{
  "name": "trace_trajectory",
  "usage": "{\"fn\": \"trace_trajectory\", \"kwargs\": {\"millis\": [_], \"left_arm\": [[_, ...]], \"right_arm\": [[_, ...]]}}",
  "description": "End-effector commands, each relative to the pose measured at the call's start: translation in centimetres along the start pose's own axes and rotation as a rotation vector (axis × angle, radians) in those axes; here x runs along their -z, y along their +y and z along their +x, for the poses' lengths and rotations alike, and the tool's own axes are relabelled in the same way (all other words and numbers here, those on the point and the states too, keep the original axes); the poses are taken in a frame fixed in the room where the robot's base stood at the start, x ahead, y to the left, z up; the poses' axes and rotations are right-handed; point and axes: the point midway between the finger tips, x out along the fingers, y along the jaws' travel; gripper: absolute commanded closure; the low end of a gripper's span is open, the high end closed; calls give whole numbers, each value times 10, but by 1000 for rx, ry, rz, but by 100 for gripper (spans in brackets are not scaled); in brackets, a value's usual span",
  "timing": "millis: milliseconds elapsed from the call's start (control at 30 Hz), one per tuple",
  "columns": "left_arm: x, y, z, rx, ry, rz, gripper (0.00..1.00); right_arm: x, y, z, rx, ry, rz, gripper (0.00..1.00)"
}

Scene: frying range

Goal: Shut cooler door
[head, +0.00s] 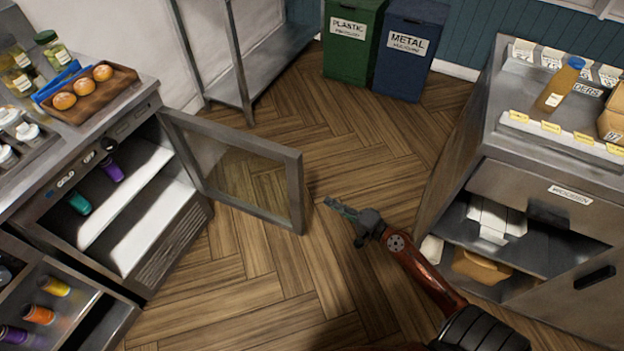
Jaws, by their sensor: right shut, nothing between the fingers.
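The cooler (165,258) stands at the left under a steel counter, with its front open and lit shelves showing inside. Its framed glass door (296,195) is swung wide open, hinged on the cooler's far side and reaching out over the floor. A purple bottle (112,170) and a teal bottle (79,203) lie on the cooler's upper shelf. My right gripper (332,204) is shut and empty, just right of the door's free edge. A small gap seems to show between them. My left gripper is not in view.
A tray of buns (92,95) and jars sit on the left counter. An open drawer (62,300) with bottles is at the lower left. A steel counter (480,150) stands right. A green bin (352,45) and blue bin (408,50) are behind. Wooden floor between is clear.

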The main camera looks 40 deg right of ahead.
Motion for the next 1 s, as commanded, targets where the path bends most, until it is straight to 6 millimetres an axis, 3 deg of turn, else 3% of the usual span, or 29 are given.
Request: {"fn": "trace_trajectory", "kwargs": {"millis": [33, 100, 233, 367, 767, 1000], "left_arm": [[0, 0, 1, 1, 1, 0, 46], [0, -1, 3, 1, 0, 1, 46], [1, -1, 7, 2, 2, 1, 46], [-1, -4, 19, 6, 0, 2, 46], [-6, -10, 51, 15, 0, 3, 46], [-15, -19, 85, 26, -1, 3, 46]], "right_arm": [[20, -12, 5, 36, 42, 45, 100], [37, -22, 7, 70, 81, 90, 100], [50, -30, 14, 94, 109, 124, 100], [52, -34, 31, 97, 110, 124, 100], [59, -38, 110, 93, 109, 122, 100], [32, -41, 100, 92, 107, 123, 100]]}}
